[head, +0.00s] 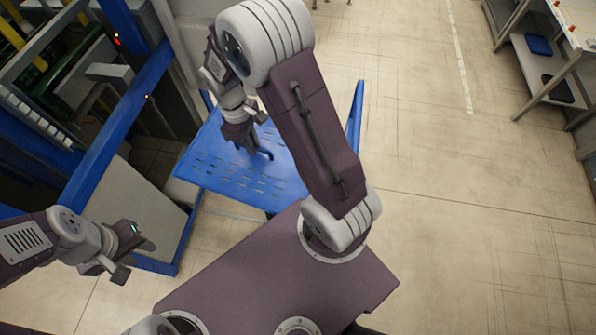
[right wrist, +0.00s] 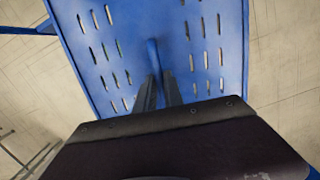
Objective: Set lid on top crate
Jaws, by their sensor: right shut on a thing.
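A blue slotted panel, which looks like the lid (head: 228,170), lies roughly level at the centre left of the head view. The lid also fills the upper middle of the right wrist view (right wrist: 109,60). A blue bar handle (right wrist: 152,52) stands at its middle. My right gripper (head: 246,147) is over the lid's middle and is shut on this handle; its two dark fingers show in the right wrist view (right wrist: 159,92). My left gripper (head: 148,243) is off to the lower left, apart from the lid; its fingers are too small to judge. I cannot make out a crate under the lid.
A blue-framed conveyor structure (head: 125,115) with grey panels stands close on the left. A slanted blue post (head: 356,115) rises right of the lid. A shelf table (head: 545,70) stands far right. The floor (head: 450,170) between is clear.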

